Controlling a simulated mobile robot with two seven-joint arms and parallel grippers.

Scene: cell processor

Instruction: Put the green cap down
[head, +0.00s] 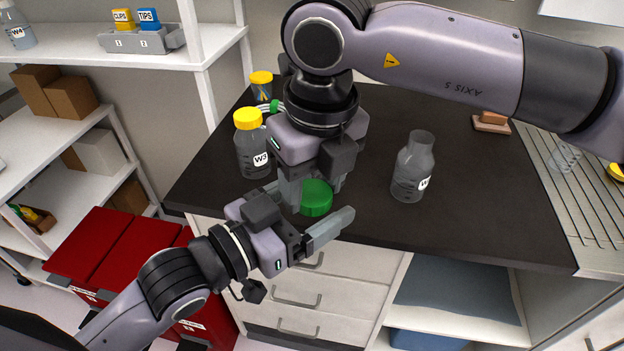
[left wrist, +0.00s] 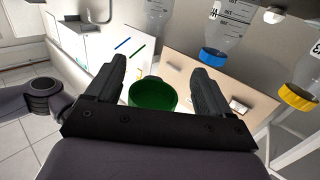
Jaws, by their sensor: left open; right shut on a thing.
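The green cap (head: 316,198) is at the front edge of the dark counter (head: 470,215) in the head view. My right gripper (head: 318,183) points down and is shut on it; its fingertips are partly hidden. I cannot tell whether the cap touches the counter. My left gripper (head: 312,203) is open, coming from the lower left, with its fingers either side of the cap but apart from it. In the left wrist view the cap (left wrist: 153,95) shows between the open left fingers (left wrist: 157,80). An uncapped clear bottle (head: 412,170) stands upright to the right.
A bottle labelled W3 (head: 252,150) with a yellow cap stands left of my right gripper, another yellow-capped one (head: 261,80) behind it. A ribbed white drainer (head: 575,190) lies at the right. Red bins (head: 115,250) stand lower left.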

